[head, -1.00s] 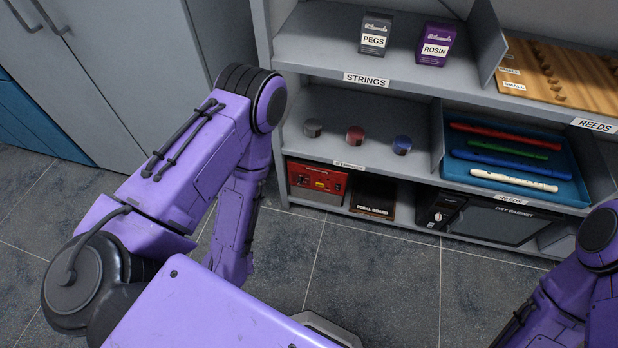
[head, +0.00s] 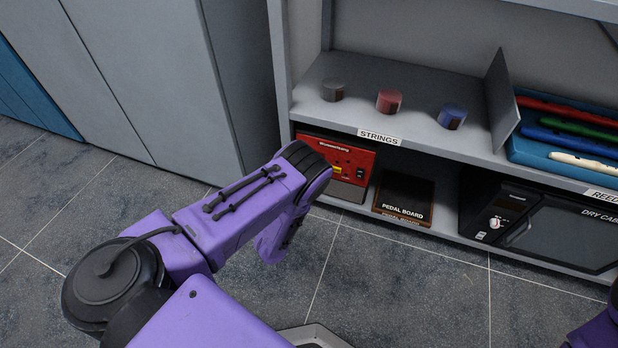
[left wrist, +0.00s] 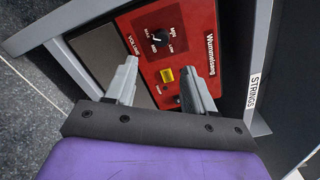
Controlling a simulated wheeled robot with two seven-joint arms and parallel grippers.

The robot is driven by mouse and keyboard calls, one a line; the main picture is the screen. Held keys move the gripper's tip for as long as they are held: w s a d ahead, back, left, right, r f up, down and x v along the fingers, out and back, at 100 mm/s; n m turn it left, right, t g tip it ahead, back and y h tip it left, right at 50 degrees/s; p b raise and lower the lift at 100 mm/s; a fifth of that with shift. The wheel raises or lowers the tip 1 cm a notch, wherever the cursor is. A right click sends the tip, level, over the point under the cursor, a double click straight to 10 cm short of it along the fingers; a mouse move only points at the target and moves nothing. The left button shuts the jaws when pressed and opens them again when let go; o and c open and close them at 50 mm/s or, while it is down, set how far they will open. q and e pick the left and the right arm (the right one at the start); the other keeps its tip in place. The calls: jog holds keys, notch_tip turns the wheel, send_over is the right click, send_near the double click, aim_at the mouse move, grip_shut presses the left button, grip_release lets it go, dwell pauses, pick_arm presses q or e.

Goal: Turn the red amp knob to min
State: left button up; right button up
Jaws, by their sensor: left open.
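The red amp (head: 345,160) stands on the bottom shelf at the left end, partly hidden by my left arm in the head view. In the left wrist view its red panel (left wrist: 205,60) carries a black volume knob (left wrist: 160,38) with small white labels around it; I cannot read its exact setting. My left gripper (left wrist: 159,68) is open and empty, its two fingers pointing at the panel, with the knob beyond the gap between the fingertips. The gripper itself is hidden behind my arm in the head view. My right gripper is out of view.
A yellow switch (left wrist: 167,75) sits on the panel below the knob, seen between the fingers. A pedal board box (head: 404,196) and a dry cabinet (head: 560,228) stand to the right of the amp. The shelf above (head: 400,128) holds three small round tins.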

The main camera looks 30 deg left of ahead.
pick_arm(q)
jog(key=b+x, duration=0.3)
jog(key=x, duration=0.7)
jog(key=shift+w, duration=0.15)
jog(key=shift+a+r, duration=0.1)
grip_shut()
